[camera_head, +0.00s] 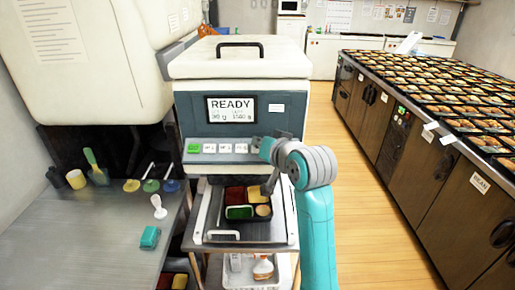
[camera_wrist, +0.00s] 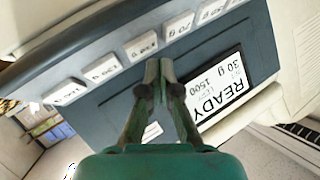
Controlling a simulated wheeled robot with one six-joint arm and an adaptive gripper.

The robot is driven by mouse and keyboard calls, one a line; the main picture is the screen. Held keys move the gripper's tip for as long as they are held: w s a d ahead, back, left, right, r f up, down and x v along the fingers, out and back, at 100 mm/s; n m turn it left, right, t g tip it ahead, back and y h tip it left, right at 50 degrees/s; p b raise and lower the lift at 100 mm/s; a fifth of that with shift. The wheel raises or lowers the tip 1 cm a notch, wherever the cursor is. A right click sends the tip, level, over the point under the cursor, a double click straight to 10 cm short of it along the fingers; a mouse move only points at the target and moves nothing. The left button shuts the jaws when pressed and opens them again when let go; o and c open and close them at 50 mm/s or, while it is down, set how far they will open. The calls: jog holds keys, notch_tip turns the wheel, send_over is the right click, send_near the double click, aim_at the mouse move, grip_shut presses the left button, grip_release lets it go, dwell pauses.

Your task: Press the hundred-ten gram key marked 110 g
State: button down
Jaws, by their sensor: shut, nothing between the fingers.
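The machine's key row is on its dark front panel (camera_head: 220,158). In the wrist view the row is upside down and its print is small. The key that seems to read 110 g (camera_wrist: 103,67) is left of centre, beside the one that seems to read 90 g (camera_wrist: 140,45). In the head view my arm covers the right end of the row. My gripper (camera_wrist: 160,65) is shut and empty, its tips over the panel between the keys and the screen. The tips are right of the 110 g key. I cannot tell whether they touch the panel.
The screen (camera_head: 231,109) shows READY and 30 g, and the leftmost key (camera_head: 193,148) is lit green. A bento tray (camera_head: 238,213) with food sits below the panel. A side bench (camera_head: 110,225) holds utensils at left. Open floor lies at right.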

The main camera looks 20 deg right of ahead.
jog(key=shift+f, duration=0.1)
jog(key=shift+w+f, duration=0.2)
jog(key=shift+f, duration=0.05)
jog(key=shift+w+d+f, duration=0.1)
jog(key=shift+w+f, duration=0.1)
jog(key=shift+f, duration=0.15)
dwell(1.0)
jog(key=shift+r, duration=0.1)
jog(key=shift+s+r, duration=0.4)
jog(key=shift+r, duration=0.2)
jog(key=shift+r, duration=0.1)
jog(key=shift+s+a+r, duration=0.15)
jog(key=shift+s+r, duration=0.25)
jog(key=shift+r, duration=0.3)
jog(key=shift+s+a+r, duration=0.2)
jog(key=shift+s+r, duration=0.2)
jog(key=shift+r, duration=0.3)
jog(key=shift+s+a+r, duration=0.15)
jog(key=shift+s+r, duration=0.25)
jog(key=shift+r, duration=0.3)
